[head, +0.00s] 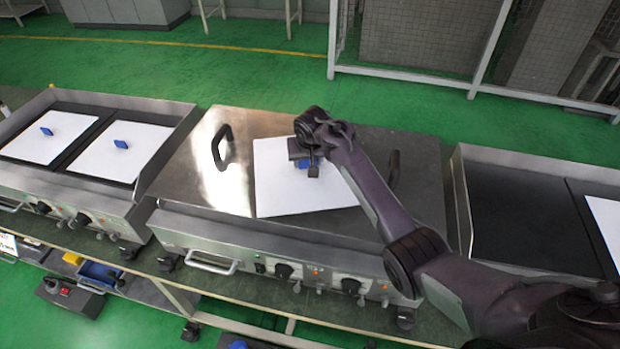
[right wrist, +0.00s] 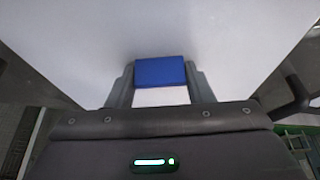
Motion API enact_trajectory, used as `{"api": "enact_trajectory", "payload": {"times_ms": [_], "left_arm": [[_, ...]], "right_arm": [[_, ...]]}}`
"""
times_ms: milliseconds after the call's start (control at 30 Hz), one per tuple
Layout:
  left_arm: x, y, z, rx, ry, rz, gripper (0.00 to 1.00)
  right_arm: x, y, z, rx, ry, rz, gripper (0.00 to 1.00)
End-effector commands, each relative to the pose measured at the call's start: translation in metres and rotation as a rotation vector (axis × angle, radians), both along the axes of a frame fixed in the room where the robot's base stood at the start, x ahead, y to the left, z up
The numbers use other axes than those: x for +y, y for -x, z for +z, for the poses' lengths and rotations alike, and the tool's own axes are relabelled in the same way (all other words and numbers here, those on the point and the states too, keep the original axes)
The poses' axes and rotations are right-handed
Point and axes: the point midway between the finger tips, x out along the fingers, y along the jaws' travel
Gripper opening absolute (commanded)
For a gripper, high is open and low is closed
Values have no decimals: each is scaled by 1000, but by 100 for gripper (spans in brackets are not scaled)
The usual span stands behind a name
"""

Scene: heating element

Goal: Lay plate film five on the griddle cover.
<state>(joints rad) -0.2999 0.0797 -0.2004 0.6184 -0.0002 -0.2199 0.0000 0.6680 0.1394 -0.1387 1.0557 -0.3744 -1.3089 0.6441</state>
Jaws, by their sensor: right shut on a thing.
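A white plate film (head: 290,188) with a blue grip tab (head: 303,164) is over the steel griddle cover (head: 200,180) of the middle griddle. My right gripper (head: 312,168) is shut on the blue tab. The right wrist view shows the blue tab (right wrist: 160,72) between the two fingers and the white film (right wrist: 230,50) filling the picture beyond them. I cannot tell whether the film touches the cover or hangs just above it. The film lies between the cover's two black handles, and its right part is hidden by my arm. My left gripper is not in view.
The left griddle holds two white films (head: 45,137) with blue tabs. The right griddle has a bare dark plate (head: 515,215) and part of a white film (head: 606,225) at the picture's edge. The cover's black handles (head: 221,146) stand up at both sides.

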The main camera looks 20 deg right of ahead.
Motion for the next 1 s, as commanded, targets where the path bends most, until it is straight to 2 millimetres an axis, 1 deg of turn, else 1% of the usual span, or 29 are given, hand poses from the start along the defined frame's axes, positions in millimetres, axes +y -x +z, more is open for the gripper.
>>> {"api": "enact_trajectory", "payload": {"times_ms": [167, 333, 433, 700, 867, 900, 1000], "left_arm": [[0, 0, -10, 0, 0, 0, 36], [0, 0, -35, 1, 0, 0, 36], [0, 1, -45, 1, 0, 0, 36], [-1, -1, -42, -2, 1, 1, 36], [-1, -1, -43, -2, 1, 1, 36], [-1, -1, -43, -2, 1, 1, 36], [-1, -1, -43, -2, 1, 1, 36]], "right_arm": [[2, 1, -11, 0, 0, 1, 23], [6, 3, -36, 1, 0, 0, 23], [9, 4, -46, 0, 0, 0, 23], [10, 5, -44, 0, 0, -1, 23], [10, 5, -48, 1, 0, 0, 23], [10, 5, -48, 1, 0, 0, 51], [10, 5, -48, 1, 0, 0, 64]]}}
